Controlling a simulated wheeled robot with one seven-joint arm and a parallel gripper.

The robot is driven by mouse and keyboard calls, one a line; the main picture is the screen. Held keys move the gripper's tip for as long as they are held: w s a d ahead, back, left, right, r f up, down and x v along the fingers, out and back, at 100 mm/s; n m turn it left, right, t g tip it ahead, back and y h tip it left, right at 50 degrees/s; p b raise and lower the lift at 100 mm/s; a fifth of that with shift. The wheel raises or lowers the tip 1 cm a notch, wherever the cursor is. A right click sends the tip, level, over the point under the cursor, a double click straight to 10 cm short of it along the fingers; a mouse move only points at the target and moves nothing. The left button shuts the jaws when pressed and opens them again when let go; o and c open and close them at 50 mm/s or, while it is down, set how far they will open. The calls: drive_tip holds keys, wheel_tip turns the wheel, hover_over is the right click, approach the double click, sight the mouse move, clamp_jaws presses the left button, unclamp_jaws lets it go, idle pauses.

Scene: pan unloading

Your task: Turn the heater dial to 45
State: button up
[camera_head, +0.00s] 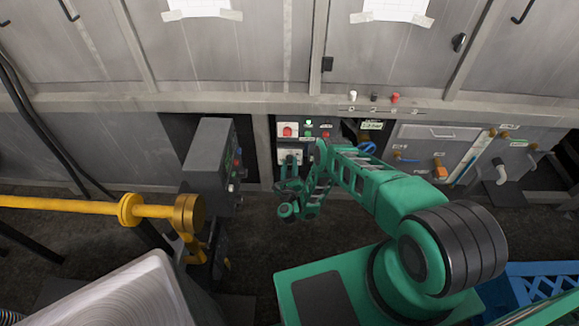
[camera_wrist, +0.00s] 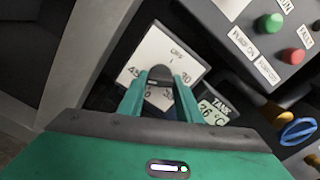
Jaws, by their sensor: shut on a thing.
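The heater dial is a dark knob (camera_wrist: 160,75) on a white square plate (camera_wrist: 152,52) in the wrist view. The plate carries printed marks, with "OFF" at the top, "45" at the left and a partly hidden number at the right. My gripper (camera_wrist: 160,84) has both green fingers closed around the knob, one on each side. The exact direction of the knob's pointer cannot be read. In the head view the white plate (camera_head: 290,155) is at the lower left of the control panel, and my gripper (camera_head: 290,172) is against it, with the knob hidden.
A small temperature display (camera_wrist: 214,111) sits right of the plate. Green (camera_wrist: 271,23) and red (camera_wrist: 293,56) buttons and a blue valve handle (camera_wrist: 298,130) are close by. A grey control box (camera_head: 212,165) stands left of my arm, with a yellow pipe (camera_head: 80,204) farther left.

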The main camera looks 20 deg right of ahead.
drive_tip(key=shift+s+a+f, duration=0.1)
drive_tip(key=shift+f, duration=0.05)
drive_tip(key=o, duration=1)
drive_tip(key=shift+o, duration=0.2)
drive_tip(key=v, duration=1)
drive_tip(key=shift+s, duration=0.2)
drive_tip(key=shift+a, duration=0.1)
drive_tip(key=shift+s, duration=0.1)
